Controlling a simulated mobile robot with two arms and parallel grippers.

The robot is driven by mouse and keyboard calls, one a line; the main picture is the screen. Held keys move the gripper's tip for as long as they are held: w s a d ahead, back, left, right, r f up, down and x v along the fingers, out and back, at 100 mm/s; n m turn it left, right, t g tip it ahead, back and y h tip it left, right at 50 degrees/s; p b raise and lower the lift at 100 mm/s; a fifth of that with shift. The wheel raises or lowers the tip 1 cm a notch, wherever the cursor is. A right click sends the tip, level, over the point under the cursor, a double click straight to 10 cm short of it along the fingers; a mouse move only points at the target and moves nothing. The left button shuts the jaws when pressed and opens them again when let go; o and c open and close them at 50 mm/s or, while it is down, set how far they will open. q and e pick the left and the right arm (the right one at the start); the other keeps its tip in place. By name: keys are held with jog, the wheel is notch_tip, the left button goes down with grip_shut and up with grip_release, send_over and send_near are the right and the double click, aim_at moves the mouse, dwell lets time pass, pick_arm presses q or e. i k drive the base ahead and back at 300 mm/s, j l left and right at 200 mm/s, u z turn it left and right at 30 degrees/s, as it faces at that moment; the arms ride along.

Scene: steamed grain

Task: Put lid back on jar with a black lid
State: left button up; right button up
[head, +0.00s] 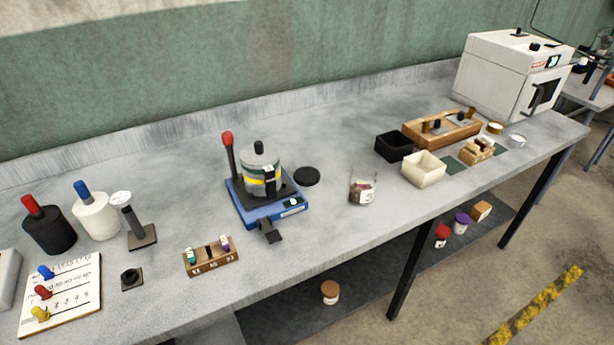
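A small glass jar (362,190) with no lid stands on the grey table near its front edge, right of the middle. It is see-through and holds something dark reddish low down. A flat round black lid (306,176) lies on the table to the left of the jar, apart from it and just right of a blue-based device. Neither of my grippers shows in the head view.
The blue device (266,190) with a grey canister stands left of the lid. A black box (394,146), a cream box (423,168) and a wooden rack (440,132) stand right of the jar. A white oven (510,75) is at the far right. The table behind the lid is clear.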

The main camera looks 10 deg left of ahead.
aim_at(362, 185)
jog(key=i+l+u, duration=0.1)
jog(key=u, duration=0.55)
jog(key=i+l+u, duration=0.2)
jog(key=l, duration=0.4)
jog(key=l+u, duration=0.2)
jog(key=l, duration=0.45)
jog(key=i+l+u, duration=0.2)
jog(key=l, duration=1.15)
jog(key=k, duration=0.05)
